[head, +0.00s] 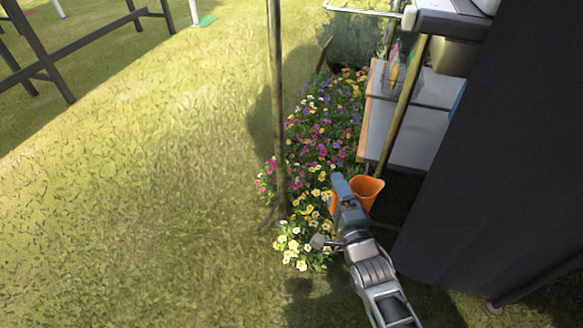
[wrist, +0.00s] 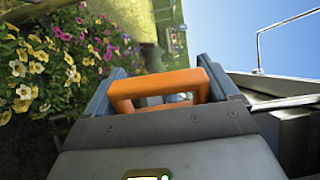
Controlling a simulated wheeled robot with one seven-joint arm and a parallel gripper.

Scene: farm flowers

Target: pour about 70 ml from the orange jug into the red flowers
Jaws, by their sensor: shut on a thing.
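The orange jug (head: 368,190) is held over the near end of the flower bed in the head view. My gripper (head: 342,190) is shut on its handle, left of the jug's body. In the wrist view the orange handle (wrist: 158,88) sits between my two fingers (wrist: 160,90). The jug's opening faces up in the head view, and I cannot tell what is inside. Red and pink flowers (head: 320,127) grow in the middle of the bed, among purple and yellow ones. They also show in the wrist view (wrist: 88,42). The jug is nearer to me than most of them.
A thin pole (head: 277,100) stands at the bed's left edge. Yellow flowers (head: 300,243) fill the near end. A table (head: 425,92) with a wooden edge stands right of the bed, beside a large dark panel (head: 490,150). Open grass (head: 140,200) lies to the left.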

